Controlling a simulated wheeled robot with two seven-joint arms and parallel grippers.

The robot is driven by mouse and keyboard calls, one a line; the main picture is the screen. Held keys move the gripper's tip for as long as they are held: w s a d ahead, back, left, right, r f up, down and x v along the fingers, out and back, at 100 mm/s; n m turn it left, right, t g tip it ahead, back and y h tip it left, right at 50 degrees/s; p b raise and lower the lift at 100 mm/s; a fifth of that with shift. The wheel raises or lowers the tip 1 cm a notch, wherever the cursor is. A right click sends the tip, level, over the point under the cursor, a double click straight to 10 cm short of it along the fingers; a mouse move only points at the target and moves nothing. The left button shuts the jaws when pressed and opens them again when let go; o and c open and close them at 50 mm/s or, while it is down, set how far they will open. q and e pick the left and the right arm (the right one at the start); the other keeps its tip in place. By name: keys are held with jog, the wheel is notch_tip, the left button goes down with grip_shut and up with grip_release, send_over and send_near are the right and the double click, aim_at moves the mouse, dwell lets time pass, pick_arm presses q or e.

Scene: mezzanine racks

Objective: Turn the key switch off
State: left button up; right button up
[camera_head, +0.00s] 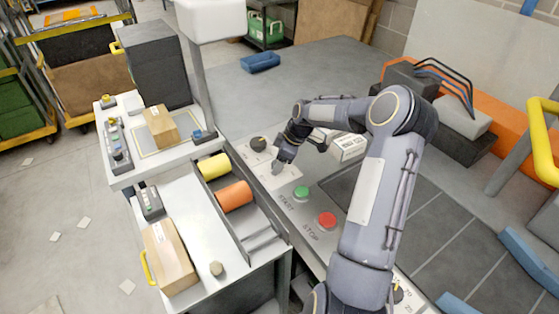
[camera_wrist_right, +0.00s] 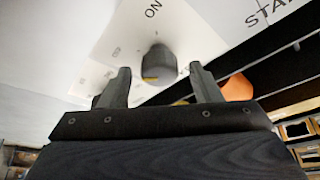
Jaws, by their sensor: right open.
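A dark round switch (camera_wrist_right: 158,62) with a small yellow mark sits on a pale plate in the right wrist view, with the word ON beyond it. It lies between the two fingers of my right gripper (camera_wrist_right: 158,88), which are apart. No contact with them is evident. In the head view my right gripper (camera_head: 279,166) is low over the control panel (camera_head: 268,187), above the green START button (camera_head: 302,193). It covers the panel there, so I cannot make out the switch between its fingers. My left gripper is not in view.
A black knob (camera_head: 258,143) stands on the panel close beside the gripper. The red STOP button (camera_head: 327,220) is nearer me. A tray (camera_head: 262,233) with yellow and orange rollers borders the panel on the left. A white box (camera_head: 349,147) stands right of the gripper.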

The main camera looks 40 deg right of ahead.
jog(key=b+v, duration=0.1)
jog(key=v, duration=0.6)
jog(key=shift+r, duration=0.35)
jog(key=shift+s+d, duration=0.1)
jog(key=shift+s, duration=0.05)
jog(key=s+a+r+m, duration=0.2)
jog(key=s+a+r, duration=0.2)
jog(key=a+r, duration=0.3)
jog(key=s+a+r+m, duration=0.1)
jog(key=s+a+m, duration=0.1)
jog(key=s+a, duration=0.4)
jog(key=s+a+r+m+t, duration=0.1)
jog(key=s+a+r+m, duration=0.1)
jog(key=s+a, duration=0.5)
jog(key=shift+s+a+m, duration=0.25)
jog(key=shift+s+m, duration=0.05)
jog(key=shift+s, duration=0.4)
jog(key=s+a+f+m, duration=0.1)
jog(key=s, duration=0.1)
jog(key=s+a+f+m, duration=0.1)
jog(key=s+a, duration=0.1)
jog(key=s, duration=0.1)
jog(key=s+a+f+m+t+y, duration=0.1)
jog(key=s+a, duration=0.1)
jog(key=shift+s+f, duration=0.15)
jog(key=shift+s, duration=0.05)
jog(key=shift+c, duration=0.4)
